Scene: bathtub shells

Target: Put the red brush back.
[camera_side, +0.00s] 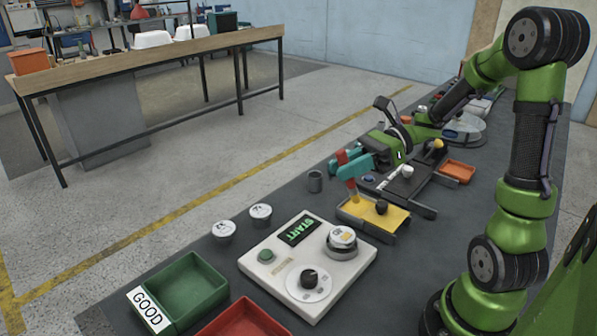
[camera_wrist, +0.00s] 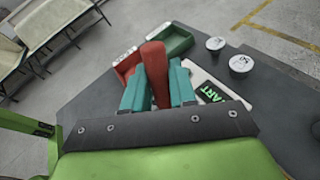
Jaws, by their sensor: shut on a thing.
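My gripper (camera_side: 353,163) has teal fingers and shows above the table near the middle of the side view. It is shut on the red brush (camera_side: 342,157), whose red end sticks out past the fingers. In the wrist view the red brush (camera_wrist: 154,58) sits between the two teal fingers of my gripper (camera_wrist: 158,88). Just below the fingers, the side view shows a small yellowish piece over the yellow tray (camera_side: 396,219); I cannot tell whether it is part of the brush. The place for the brush cannot be made out.
A dark knob (camera_side: 381,207) is at the yellow tray. A grey cup (camera_side: 315,181) stands to its left. A white START panel (camera_side: 285,254), two small lidded cups (camera_side: 261,213), a green GOOD tray (camera_side: 187,292) and a red tray (camera_side: 243,322) are nearer the camera. An orange tray (camera_side: 458,171) is behind.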

